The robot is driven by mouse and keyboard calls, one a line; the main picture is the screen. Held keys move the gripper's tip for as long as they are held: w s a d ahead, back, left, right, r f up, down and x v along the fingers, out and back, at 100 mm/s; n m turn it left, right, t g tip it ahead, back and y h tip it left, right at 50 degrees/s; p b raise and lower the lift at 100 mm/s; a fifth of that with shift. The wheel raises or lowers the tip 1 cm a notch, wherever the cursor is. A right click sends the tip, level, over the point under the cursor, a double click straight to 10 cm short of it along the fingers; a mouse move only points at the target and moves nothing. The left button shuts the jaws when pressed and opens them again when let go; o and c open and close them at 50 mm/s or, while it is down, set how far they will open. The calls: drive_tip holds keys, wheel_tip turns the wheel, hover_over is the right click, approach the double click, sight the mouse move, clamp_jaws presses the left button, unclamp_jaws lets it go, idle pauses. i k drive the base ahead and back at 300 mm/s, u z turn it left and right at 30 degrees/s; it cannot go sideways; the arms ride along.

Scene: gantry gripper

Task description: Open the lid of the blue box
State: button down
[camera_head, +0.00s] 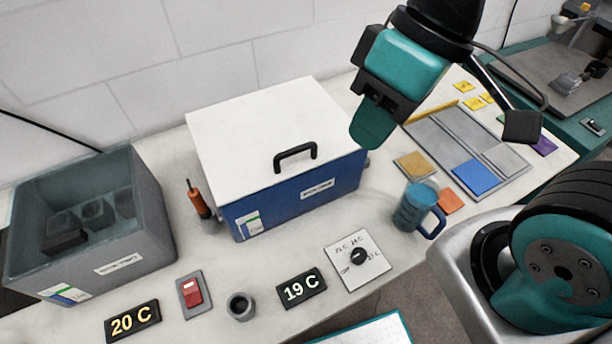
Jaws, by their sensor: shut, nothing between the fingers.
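The blue box (284,207) stands in the middle of the light bench. Its white lid (255,125) is closed flat on top. A black handle (295,154) sits on the lid toward the front edge. My gripper (372,132) is above and right of the box, with its teal fingers pointing down. It is shut and empty, apart from the handle.
An open grey bin (148,205) with dark cups inside stands at the left. An orange screwdriver (199,201) stands close to the box's left side.

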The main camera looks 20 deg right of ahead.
sight(250, 143)
drive_tip(key=k, duration=1.15)
drive_tip(key=z, duration=0.35)
drive_tip(key=i, duration=0.6)
drive_tip(key=u, duration=0.15)
